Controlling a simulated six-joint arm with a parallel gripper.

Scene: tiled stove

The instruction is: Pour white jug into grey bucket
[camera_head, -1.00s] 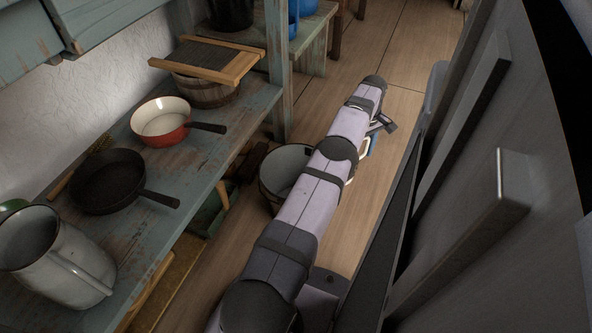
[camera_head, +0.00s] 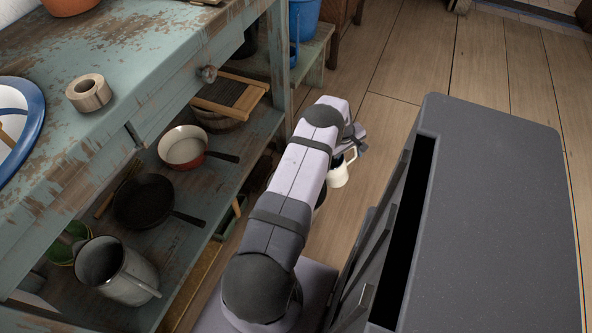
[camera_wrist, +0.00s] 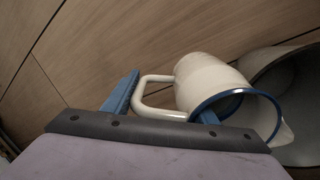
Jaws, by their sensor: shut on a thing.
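The white jug (camera_wrist: 203,72) has a blue rim and a looped handle. In the wrist view my gripper (camera_wrist: 163,103) is shut on the jug's handle, with one blue fingertip either side of it. The jug's mouth and spout face the lower right of that view. The grey bucket (camera_wrist: 297,62) is right beside the jug there, its mouth partly behind the jug. In the head view the jug (camera_head: 339,173) hangs below my gripper (camera_head: 349,143), near the floor. My arm hides most of the bucket there. I cannot see the jug's contents.
On the left, a worn teal shelf (camera_head: 185,238) holds a red pan (camera_head: 184,148), a black pan (camera_head: 143,203) and another enamel jug (camera_head: 116,272). Wooden floor (camera_head: 410,60) is open beyond my arm.

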